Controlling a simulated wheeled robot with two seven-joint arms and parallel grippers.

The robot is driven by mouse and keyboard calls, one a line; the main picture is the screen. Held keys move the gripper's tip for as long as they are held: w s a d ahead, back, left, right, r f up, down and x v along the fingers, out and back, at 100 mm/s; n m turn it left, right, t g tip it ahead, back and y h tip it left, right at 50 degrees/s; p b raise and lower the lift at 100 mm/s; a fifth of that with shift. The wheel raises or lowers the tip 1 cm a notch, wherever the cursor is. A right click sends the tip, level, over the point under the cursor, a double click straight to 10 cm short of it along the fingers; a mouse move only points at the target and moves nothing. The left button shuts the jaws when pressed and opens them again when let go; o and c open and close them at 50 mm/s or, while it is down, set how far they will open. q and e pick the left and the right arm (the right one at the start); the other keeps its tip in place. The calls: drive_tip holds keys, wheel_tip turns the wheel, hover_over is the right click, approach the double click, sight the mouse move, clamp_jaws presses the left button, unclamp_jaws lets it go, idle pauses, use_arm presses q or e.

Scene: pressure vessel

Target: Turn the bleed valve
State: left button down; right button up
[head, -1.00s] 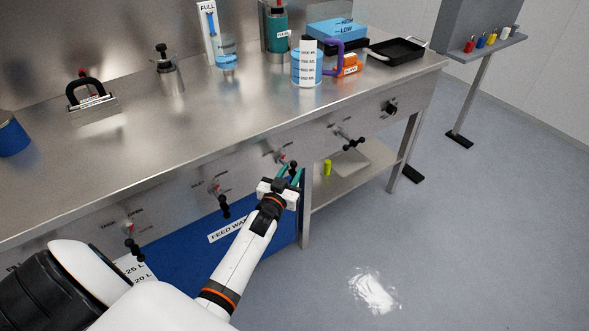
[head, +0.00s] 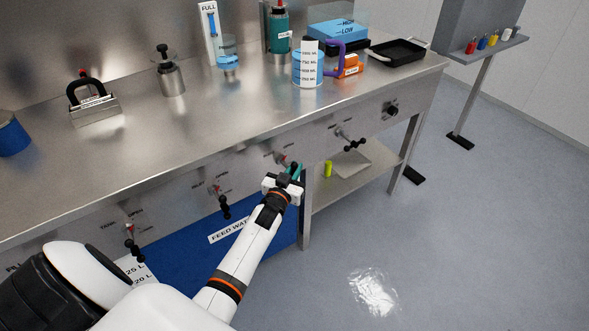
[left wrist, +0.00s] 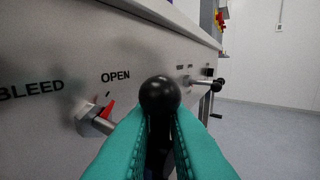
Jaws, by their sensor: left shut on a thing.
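The bleed valve (head: 281,157) is on the front panel of the steel bench, near its right part. In the left wrist view its metal hub (left wrist: 92,120) with a red pointer sits between the words BLEED and OPEN, the pointer just below and left of OPEN. Its black ball-ended handle (left wrist: 160,95) stands in front of the camera between the teal fingers. My left gripper (head: 295,172) is shut on this handle, with the ball showing above the fingers (left wrist: 160,150). The fingers hide the handle's lower part. My right gripper is out of view.
Similar valves sit along the panel: one to the right (head: 347,140), one to the left (head: 219,195) and one further left (head: 130,238). A black knob (head: 390,108) is at the far right. A blue feed water container (head: 180,250) stands below. The floor at right is clear.

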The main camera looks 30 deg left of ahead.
use_arm(q)
drive_tip(key=shift+r, duration=0.3)
